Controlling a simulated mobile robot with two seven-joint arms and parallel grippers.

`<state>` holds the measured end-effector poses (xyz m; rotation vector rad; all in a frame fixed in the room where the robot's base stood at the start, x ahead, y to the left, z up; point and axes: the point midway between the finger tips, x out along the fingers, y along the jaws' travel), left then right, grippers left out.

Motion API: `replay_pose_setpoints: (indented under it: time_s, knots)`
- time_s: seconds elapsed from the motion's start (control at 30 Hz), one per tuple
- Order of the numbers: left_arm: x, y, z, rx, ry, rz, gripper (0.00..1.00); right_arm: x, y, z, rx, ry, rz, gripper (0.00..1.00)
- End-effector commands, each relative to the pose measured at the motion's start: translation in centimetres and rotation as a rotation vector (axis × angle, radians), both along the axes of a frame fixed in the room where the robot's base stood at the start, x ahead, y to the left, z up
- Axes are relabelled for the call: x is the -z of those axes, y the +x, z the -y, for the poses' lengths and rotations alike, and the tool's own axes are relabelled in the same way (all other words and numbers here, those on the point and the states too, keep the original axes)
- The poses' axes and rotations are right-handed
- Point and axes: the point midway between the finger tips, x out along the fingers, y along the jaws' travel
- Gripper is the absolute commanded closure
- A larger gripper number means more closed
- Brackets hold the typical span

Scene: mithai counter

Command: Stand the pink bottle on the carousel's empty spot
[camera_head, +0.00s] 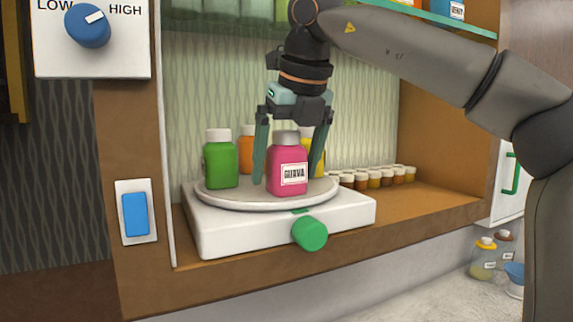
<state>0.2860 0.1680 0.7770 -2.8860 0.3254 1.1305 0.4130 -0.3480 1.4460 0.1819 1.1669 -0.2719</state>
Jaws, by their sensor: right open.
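The pink bottle (287,179) with a grey cap and a white label reading GUAVA stands upright on the round carousel plate (225,197), at its front right. The plate sits on a white base with a green knob (309,233). A green bottle (220,163) stands on the left of the plate. An orange bottle (247,147) and a yellow bottle (320,160) stand behind, partly hidden. My right gripper (289,166) is open and points down, with one finger on each side of the pink bottle and gaps showing. My left gripper is out of view.
The carousel stands inside a wooden alcove with a shelf (430,207). Several small capped jars (375,178) line the back right. A glass shelf (430,17) is above. A blue switch (135,214) and a LOW/HIGH dial (88,25) are at left.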

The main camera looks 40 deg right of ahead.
Motion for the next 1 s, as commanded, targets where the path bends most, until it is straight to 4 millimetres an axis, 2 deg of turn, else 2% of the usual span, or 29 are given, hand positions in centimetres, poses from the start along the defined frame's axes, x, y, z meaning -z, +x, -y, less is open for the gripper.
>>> replay_pose_setpoints:
  time_s: [0.17, 0.3, 0.5, 0.7, 0.83, 1.0]
  knots:
    - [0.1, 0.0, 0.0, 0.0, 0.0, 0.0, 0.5, -2.1, -0.7, -0.3, 0.002, -0.001, 0.004, 0.03]
    - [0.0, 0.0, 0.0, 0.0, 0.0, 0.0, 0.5, -5.0, -1.9, -0.7, 0.003, -0.003, 0.005, 0.03]
    - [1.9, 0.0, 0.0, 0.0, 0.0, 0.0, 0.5, -4.5, -6.7, -2.1, -0.002, -0.003, 0.005, 0.03]
    - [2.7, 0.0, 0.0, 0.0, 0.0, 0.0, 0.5, -4.5, -10.7, -3.4, -0.002, -0.002, 0.003, 0.03]
    - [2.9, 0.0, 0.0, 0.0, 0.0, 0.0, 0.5, -4.6, -12.3, -4.0, -0.002, 0.0, 0.001, 0.03]
    - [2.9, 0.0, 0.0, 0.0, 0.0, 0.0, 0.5, -4.7, -13.2, -4.2, -0.001, 0.0, 0.0, 0.03]
